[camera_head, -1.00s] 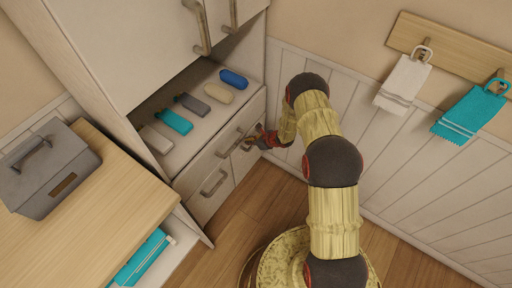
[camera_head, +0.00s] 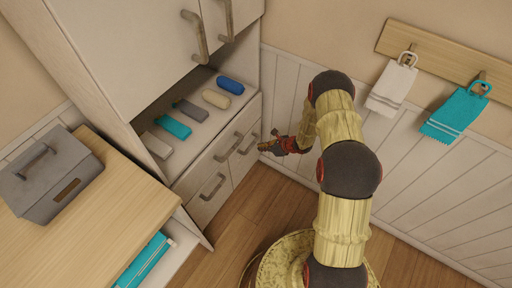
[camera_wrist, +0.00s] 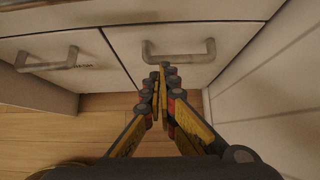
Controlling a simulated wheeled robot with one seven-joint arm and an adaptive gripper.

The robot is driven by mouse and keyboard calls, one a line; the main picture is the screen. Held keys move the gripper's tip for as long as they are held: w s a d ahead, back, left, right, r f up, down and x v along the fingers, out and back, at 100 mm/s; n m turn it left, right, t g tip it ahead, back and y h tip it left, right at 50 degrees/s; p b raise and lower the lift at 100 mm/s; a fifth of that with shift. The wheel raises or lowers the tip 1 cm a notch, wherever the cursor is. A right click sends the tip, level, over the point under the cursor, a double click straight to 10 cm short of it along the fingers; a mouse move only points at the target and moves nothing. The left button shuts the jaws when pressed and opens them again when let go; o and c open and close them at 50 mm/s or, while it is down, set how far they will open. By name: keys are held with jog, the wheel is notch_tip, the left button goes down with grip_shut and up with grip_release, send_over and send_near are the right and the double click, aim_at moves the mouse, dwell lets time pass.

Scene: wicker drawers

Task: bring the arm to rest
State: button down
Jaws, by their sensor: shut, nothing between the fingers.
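My gripper (camera_head: 267,147) is at the end of my bent arm, in front of the white cabinet's lower drawers (camera_head: 213,180) and apart from them. In the wrist view my gripper (camera_wrist: 164,70) is shut and empty, its fingertips together. The fingertips show just below a drawer handle (camera_wrist: 178,57), with the floor behind the fingers. A second drawer handle (camera_wrist: 46,66) is at the left of the wrist view. The drawers look closed.
A grey box (camera_head: 50,172) stands on the wooden counter (camera_head: 95,235) at left. White and teal towels (camera_head: 456,114) hang from the wall rack at right. Wooden floor (camera_head: 225,245) is free.

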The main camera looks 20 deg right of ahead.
jog(key=shift+v, duration=0.85)
jog(key=s+a+n+g+y, duration=0.2)
jog(key=s+a+n, duration=0.2)
jog(key=s, duration=0.2)
jog(key=s+a+r+n+g, duration=0.4)
jog(key=s+r+n, duration=0.35)
jog(key=r, duration=0.35)
jog(key=s+r+n+t+h, duration=0.1)
jog(key=s+r+n, duration=0.4)
jog(key=r, duration=0.9)
jog(key=s+r+n+t+h, duration=0.2)
jog(key=s+r+n+h, duration=0.2)
jog(key=s+r, duration=0.5)
jog(key=s+r+n+t+h, duration=0.1)
jog(key=s+r+n, duration=0.6)
jog(key=r, duration=1.2)
jog(key=shift+d+n+t+h, duration=0.35)
jog(key=shift+n+h, duration=0.1)
jog(key=shift+h, duration=0.35)
jog(key=shift+s+r, duration=0.1)
jog(key=shift+s, duration=0.05)
